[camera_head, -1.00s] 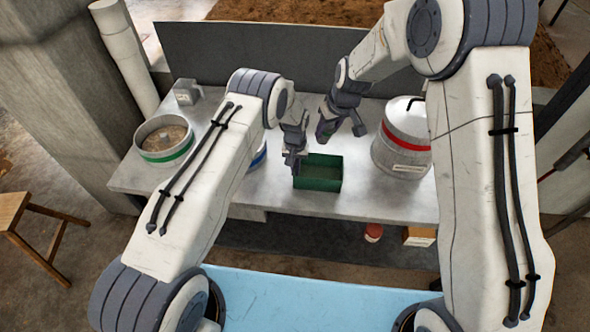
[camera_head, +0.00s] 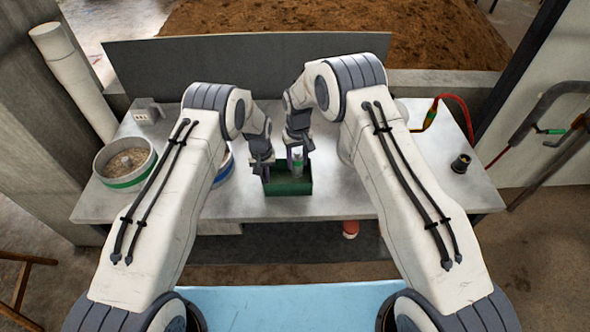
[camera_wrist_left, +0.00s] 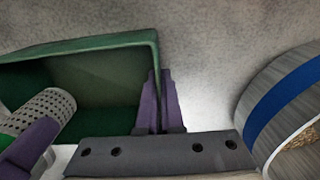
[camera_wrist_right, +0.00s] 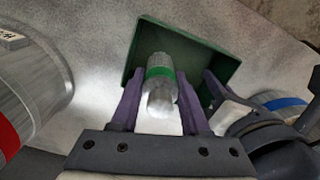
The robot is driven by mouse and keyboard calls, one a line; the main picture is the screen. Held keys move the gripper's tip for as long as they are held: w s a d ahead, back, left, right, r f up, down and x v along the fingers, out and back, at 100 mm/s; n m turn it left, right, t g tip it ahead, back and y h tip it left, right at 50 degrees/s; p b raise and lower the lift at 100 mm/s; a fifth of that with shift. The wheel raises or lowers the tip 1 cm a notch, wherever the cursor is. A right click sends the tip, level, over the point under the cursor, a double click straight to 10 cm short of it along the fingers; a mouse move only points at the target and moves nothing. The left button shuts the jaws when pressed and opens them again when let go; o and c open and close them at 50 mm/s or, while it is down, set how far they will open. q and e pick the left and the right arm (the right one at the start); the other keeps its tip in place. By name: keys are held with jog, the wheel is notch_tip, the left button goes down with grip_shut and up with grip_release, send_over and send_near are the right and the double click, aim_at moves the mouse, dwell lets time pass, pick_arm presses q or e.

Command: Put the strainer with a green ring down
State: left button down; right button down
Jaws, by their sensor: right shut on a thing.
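The strainer with a green ring (camera_wrist_right: 159,74) is a small metal cylinder, held between the fingers of my right gripper (camera_wrist_right: 158,105). It is over or partly inside the green box (camera_head: 290,188); I cannot tell whether it touches the bottom. Its perforated wall (camera_wrist_left: 42,112) shows inside the box in the left wrist view. My right gripper also shows in the head view (camera_head: 297,150). My left gripper (camera_wrist_left: 162,100) has its purple fingers close together on either side of the box's wall, seemingly clamped on it. It also shows in the head view (camera_head: 261,163).
A pot with a green band (camera_head: 124,163) holding grain stands at the left of the table. A blue-banded pot (camera_wrist_left: 285,100) is beside my left gripper. A metal canister with a red band (camera_wrist_right: 30,80) is beside my right gripper.

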aim_at(297, 170)
jog(key=shift+f, duration=2.35)
jog(key=shift+f, duration=0.1)
jog(key=shift+c, duration=2)
grip_release()
notch_tip(297, 170, up, 12)
jog(key=shift+r, duration=0.15)
pick_arm(q)
jog(key=c, duration=1)
grip_release()
